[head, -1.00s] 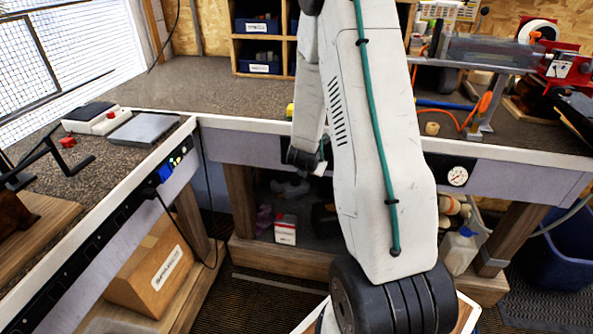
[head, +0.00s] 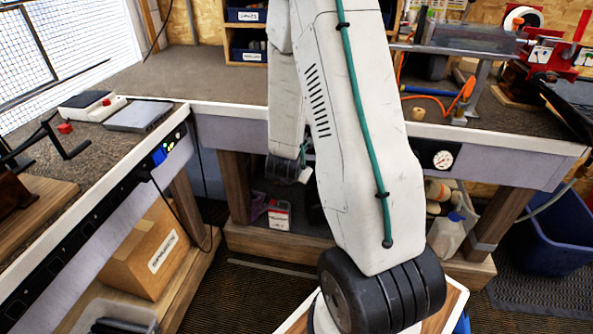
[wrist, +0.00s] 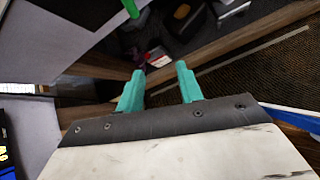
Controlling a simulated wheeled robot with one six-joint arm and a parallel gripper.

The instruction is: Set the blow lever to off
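I cannot pick out the blow lever with certainty. A red device with white labels (head: 541,54) stands on the right bench at the right of the head view; any lever on it is too small to read. An orange-handled piece (head: 467,90) with an orange hose lies left of it. A round pressure gauge (head: 443,159) sits on that bench's front panel. In the wrist view my gripper (wrist: 159,82) has its two teal fingers apart, with nothing between them. It points toward the floor and the space under a bench. My arm hides its fingers in the head view.
The left bench holds a grey plate (head: 138,116) and a black crank (head: 48,150). A cardboard box (head: 140,246) sits under it. A blue tub (head: 562,238) stands on the floor at the right. The back bench top (head: 195,75) is largely clear.

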